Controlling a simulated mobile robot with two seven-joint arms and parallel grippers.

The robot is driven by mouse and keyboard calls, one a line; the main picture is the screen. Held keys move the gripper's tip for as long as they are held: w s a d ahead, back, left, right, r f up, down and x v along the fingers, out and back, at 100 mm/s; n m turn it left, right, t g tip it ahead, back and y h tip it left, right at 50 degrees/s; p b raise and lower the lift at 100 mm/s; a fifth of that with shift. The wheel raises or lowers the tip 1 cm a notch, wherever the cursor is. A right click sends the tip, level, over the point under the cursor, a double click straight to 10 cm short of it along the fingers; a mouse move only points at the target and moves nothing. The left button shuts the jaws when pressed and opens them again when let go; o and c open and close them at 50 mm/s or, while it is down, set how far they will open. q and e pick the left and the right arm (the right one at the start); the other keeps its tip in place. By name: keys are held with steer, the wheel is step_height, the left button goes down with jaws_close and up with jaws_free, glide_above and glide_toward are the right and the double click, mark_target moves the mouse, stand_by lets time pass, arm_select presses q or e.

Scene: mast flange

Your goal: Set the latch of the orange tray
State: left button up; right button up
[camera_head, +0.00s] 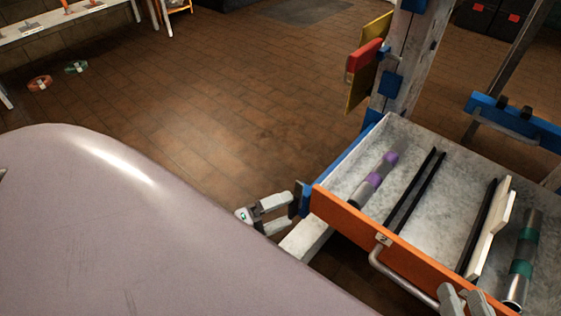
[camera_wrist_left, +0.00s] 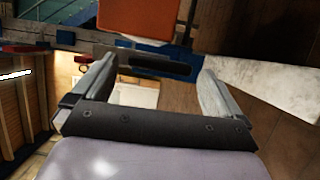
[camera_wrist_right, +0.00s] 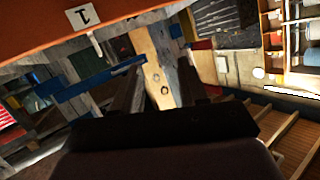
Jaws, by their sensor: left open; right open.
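The orange tray (camera_head: 345,215) is at the right in the head view, with an orange front, a grey floor and a grey bar handle (camera_head: 400,283). Its orange face also shows in the left wrist view (camera_wrist_left: 140,18) and the right wrist view (camera_wrist_right: 150,8). A dark block (camera_head: 296,199) sits by its left front corner; I cannot tell if it is the latch. My left gripper (camera_head: 289,209) is open, pointing at that corner. A dark slotted bar (camera_wrist_left: 160,67) shows between its fingertips, contact unclear. My right gripper (camera_head: 460,292) is open beside the handle, seemingly empty.
The tray holds a purple-banded cylinder (camera_head: 375,180), black rails (camera_head: 413,190), pale plates (camera_head: 490,230) and a green-banded cylinder (camera_head: 523,258). A post (camera_head: 405,60) with red and yellow parts stands behind. Brown floor (camera_head: 230,90) lies open at the left.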

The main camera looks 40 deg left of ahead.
arm_select(q)
steer(key=r+p, duration=0.2)
steer(key=r, duration=0.1)
steer(key=r+p, duration=0.2)
steer(key=r, duration=0.1)
steer(key=shift+w+r, duration=0.2)
steer(key=shift+r, duration=0.2)
step_height(320, 180, up, 13)
steer(key=p, duration=0.7)
glide_above(299, 188)
steer(key=v, duration=0.5)
steer(key=shift+w+d+r, duration=0.1)
arm_select(e)
steer(key=d+h, duration=0.1)
steer(key=s+d+r+g+h, duration=0.1)
steer(key=d, duration=0.1)
steer(key=shift+s+d+r+h, duration=0.15)
steer(key=shift+d+r+h, duration=0.1)
steer(key=shift+r+h, duration=0.15)
